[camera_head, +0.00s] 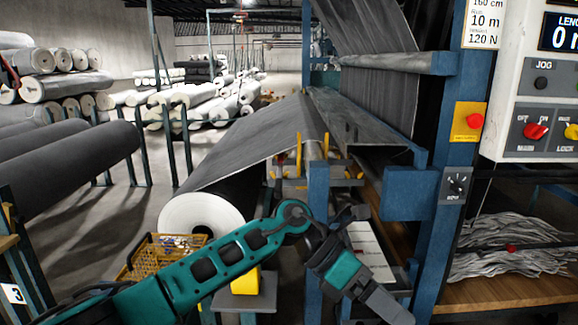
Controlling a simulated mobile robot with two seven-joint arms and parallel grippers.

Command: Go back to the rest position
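My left arm comes in from the lower left as teal and dark links, bends at a joint near the middle of the picture and turns down to the right. It ends in a grey part that seems to be my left gripper (388,303), near the bottom edge in front of the blue machine frame. Its fingers cannot be made out clearly, and I see nothing clearly held. My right gripper is not in view.
A large grey fabric roll (203,213) feeds a sheet up into the machine with blue posts (317,235). A yellow wire basket (160,255) stands left of the arm. A control panel (540,85) and a wooden shelf (505,292) are at right. Dark rolls (70,165) lie left.

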